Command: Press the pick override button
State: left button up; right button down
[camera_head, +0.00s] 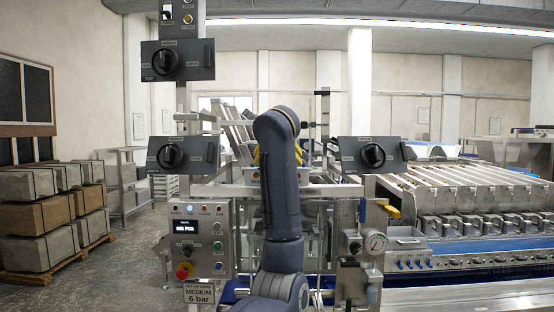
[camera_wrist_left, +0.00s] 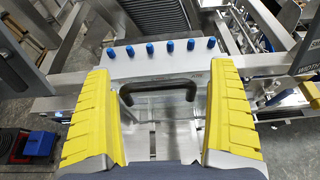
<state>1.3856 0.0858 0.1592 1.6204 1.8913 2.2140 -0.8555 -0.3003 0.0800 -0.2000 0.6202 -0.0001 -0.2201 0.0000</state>
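A control panel (camera_head: 204,240) in the head view has a lit display (camera_head: 194,228), a red knob on yellow (camera_head: 184,271), a green button (camera_head: 218,245) and a blue button (camera_head: 218,266). Their labels are too small to read, so I cannot tell which is the pick override button. My left gripper (camera_wrist_left: 160,68) shows two yellow fingers spread wide, with nothing between them, above a dark handle (camera_wrist_left: 158,88). My right gripper is not in view.
Black selector knobs on grey plates stand left (camera_head: 172,156), right (camera_head: 374,155) and upper left (camera_head: 166,62). A conveyor machine (camera_head: 470,195) fills the right. Blue knobs (camera_wrist_left: 170,46) line a plate beyond the handle.

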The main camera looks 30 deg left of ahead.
pick_arm(q)
jog(key=shift+s, duration=0.1)
jog(key=v, duration=1.2)
dwell(0.4)
